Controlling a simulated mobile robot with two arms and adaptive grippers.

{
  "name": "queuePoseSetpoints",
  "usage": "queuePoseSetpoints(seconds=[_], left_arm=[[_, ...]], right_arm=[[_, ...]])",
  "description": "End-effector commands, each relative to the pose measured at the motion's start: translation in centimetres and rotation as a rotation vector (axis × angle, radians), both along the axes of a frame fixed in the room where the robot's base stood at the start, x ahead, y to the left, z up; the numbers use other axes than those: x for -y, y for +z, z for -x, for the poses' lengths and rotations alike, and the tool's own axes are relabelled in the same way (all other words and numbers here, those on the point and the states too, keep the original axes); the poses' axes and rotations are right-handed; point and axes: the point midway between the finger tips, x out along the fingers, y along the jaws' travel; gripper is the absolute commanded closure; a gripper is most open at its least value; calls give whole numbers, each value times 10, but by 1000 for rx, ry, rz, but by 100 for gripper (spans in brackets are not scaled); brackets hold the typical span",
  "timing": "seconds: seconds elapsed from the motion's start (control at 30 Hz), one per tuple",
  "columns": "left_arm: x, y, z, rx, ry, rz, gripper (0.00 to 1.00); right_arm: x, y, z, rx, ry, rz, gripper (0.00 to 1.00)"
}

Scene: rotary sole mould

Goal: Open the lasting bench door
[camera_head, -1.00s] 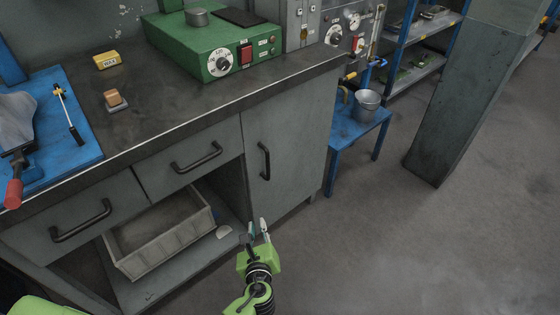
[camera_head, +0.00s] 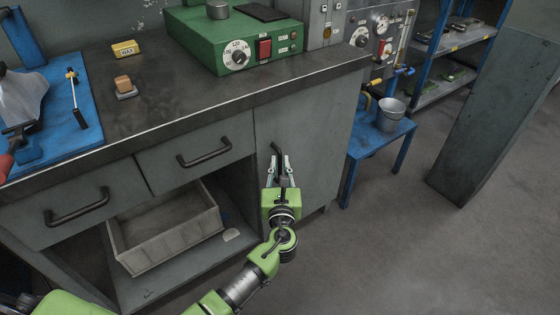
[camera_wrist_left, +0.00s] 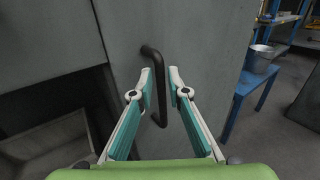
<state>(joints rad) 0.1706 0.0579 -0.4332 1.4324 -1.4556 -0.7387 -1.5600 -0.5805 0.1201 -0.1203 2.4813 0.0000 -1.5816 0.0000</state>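The lasting bench door (camera_head: 318,125) is a grey panel at the right end of the bench; it looks closed. Its dark vertical bar handle (camera_head: 276,149) is partly hidden by my left gripper (camera_head: 280,164) in the head view. In the left wrist view the door (camera_wrist_left: 205,40) fills the middle, and the handle (camera_wrist_left: 160,95) shows between the two spread fingers of the left gripper (camera_wrist_left: 160,72). The fingers are open, one to each side of the bar; I cannot tell whether they touch it. My right gripper is not in view.
Left of the door are two drawers with bar handles (camera_head: 205,154) and an open shelf holding a grey bin (camera_head: 168,238). A blue stool (camera_head: 378,140) with a metal bucket (camera_head: 390,115) stands right of the bench. The floor (camera_head: 370,255) in front is clear.

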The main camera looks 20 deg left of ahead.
Motion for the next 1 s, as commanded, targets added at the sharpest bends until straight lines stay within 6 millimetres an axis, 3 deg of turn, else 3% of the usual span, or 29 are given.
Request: queuePoseSetpoints(seconds=[0.1,0.3,0.53,0.63,1.0], left_arm=[[-5,-1,-15,1,1,-1,84],[-8,0,-26,0,0,0,84],[-8,0,-26,-1,0,0,84],[-8,0,-26,-1,0,0,100],[-8,-1,-25,-1,24,1,100]], right_arm=[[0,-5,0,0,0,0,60],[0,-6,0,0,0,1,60],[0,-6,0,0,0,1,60],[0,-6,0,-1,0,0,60],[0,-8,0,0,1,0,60]])
